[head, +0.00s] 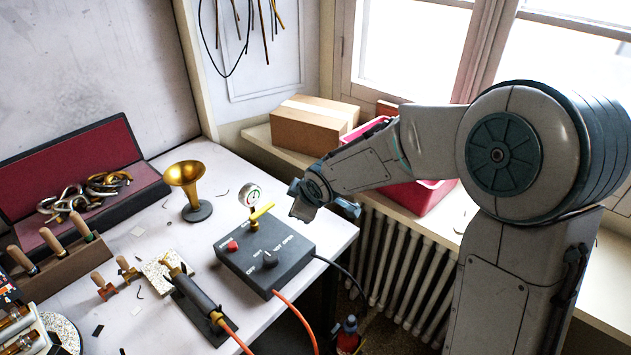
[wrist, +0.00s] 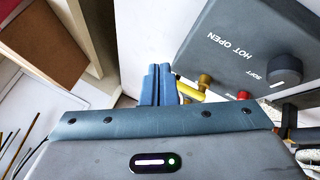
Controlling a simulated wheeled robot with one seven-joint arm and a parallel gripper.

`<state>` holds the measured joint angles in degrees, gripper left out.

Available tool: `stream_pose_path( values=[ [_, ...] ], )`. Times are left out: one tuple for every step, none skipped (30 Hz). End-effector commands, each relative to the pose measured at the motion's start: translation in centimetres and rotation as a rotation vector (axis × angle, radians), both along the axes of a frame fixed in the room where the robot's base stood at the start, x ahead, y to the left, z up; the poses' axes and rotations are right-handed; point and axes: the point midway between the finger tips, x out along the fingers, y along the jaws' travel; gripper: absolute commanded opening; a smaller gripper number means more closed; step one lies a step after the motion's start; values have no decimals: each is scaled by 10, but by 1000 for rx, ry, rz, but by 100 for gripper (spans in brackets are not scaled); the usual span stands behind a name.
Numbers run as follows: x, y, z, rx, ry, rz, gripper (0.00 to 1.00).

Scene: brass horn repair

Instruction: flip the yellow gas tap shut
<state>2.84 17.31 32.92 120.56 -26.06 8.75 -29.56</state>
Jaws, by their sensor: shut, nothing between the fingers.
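The yellow gas tap (head: 262,211) is a short lever on a brass stem at the back edge of a dark grey control box (head: 290,247). In the head view its free end points right and slightly up. My gripper (head: 298,205) is just right of the lever's free end. In the wrist view the blue fingers (wrist: 160,84) are together and empty, with the yellow lever (wrist: 189,88) immediately to their right. Whether they touch it I cannot tell. The box's top also carries a black knob (head: 269,258) and a red button (head: 232,245).
A pressure gauge (head: 250,195) stands behind the tap. A brass horn bell (head: 187,180) stands on the bench to the left. A torch (head: 195,292) lies in front, with an orange hose (head: 296,315). A radiator (head: 395,260) is beyond the bench's right edge.

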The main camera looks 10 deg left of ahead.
Motion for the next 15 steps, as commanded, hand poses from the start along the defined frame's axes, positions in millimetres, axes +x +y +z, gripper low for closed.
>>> stream_pose_path(
  values=[
    [1,-5,9,0,0,-5,0],
    [1,-7,12,0,0,-4,0],
    [1,-10,16,0,0,-4,0],
    [1,-12,18,0,1,-4,0],
    [2,-15,21,-1,1,-5,0],
    [2,-17,24,-1,1,-5,0],
    [2,-19,27,-1,1,-5,0],
    [2,-21,29,-1,1,-4,0],
    [2,-24,33,-1,2,-4,0],
    [2,-25,35,-1,2,-4,0],
    [2,-27,37,0,2,-3,0],
    [2,-29,39,-1,2,-4,0],
    [2,-30,41,-1,1,-2,0],
    [2,-31,42,-1,1,-2,0],
    [3,-33,44,-1,1,-2,0]
  ],
)
